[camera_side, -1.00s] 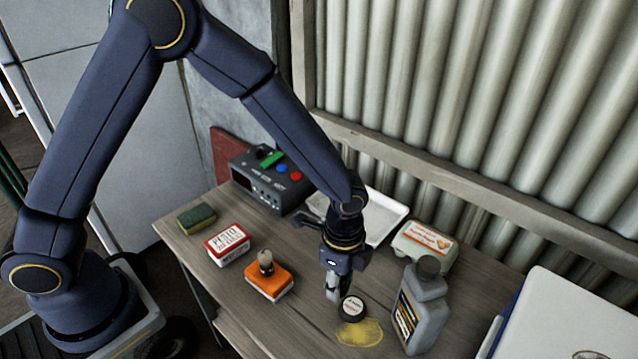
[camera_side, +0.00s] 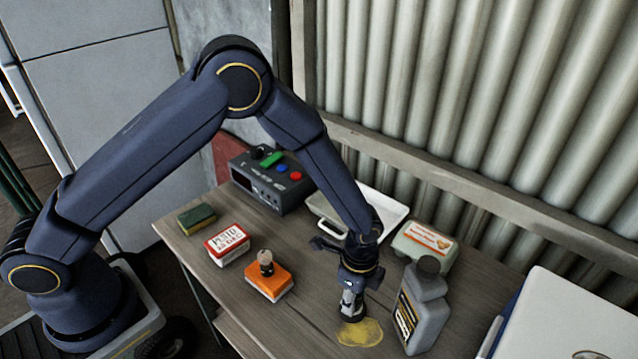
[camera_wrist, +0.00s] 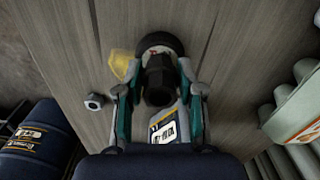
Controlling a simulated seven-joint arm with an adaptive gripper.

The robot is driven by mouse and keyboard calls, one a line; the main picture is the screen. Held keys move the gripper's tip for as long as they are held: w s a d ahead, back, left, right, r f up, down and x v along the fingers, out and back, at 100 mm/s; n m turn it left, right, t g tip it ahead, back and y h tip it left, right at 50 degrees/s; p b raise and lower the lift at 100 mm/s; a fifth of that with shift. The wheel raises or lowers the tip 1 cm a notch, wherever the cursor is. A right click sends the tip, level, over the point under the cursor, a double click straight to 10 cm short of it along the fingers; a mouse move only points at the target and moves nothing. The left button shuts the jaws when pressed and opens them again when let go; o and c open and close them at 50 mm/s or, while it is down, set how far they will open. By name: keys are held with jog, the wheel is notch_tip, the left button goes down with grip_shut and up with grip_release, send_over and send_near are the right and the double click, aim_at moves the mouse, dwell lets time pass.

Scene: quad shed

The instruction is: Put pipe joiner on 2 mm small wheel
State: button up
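The pipe joiner (camera_wrist: 160,82) is a black, faceted piece between the fingers of my gripper (camera_wrist: 160,75) in the wrist view. The fingers appear closed on its sides. The 2 mm small wheel (camera_wrist: 161,40) is dark and round with a paler centre. It lies flat on the table just past the joiner, whose end overlaps it in the wrist view. I cannot tell whether the two touch. In the side view my gripper (camera_side: 351,310) points straight down, low over the table, and hides most of the wheel and the joiner.
A yellow stain (camera_side: 360,333) lies beside the wheel. A grey bottle (camera_side: 420,312) stands close on the right. A small nut (camera_wrist: 95,101) lies nearby. An egg carton (camera_side: 424,246), a white tray (camera_side: 395,215) and an orange box (camera_side: 269,283) surround the spot.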

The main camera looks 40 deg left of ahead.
jog(key=o, duration=0.5)
notch_tip(320, 180, up, 12)
jog(key=s+a+r+n+t, duration=0.25)
jog(key=a+r+n, duration=0.25)
jog(key=a+r, duration=0.35)
jog(key=s+a+r+n+t, duration=0.1)
jog(key=s+a+r+n, duration=0.3)
jog(key=a+r, duration=0.45)
jog(key=shift+s+a+r+n+t, duration=0.35)
jog(key=shift+s+a+r+n, duration=0.25)
jog(key=shift+s+a+n, duration=0.8)
jog(key=shift+s+a+r+n+t, duration=0.3)
jog(key=shift+s+r+n, duration=0.5)
jog(key=shift+s, duration=1.3)
jog(key=shift+s+a+r+n+t, duration=0.4)
jog(key=shift+s+a+n, duration=0.4)
jog(key=shift+s+n, duration=0.8)
jog(key=shift+s, duration=0.15)
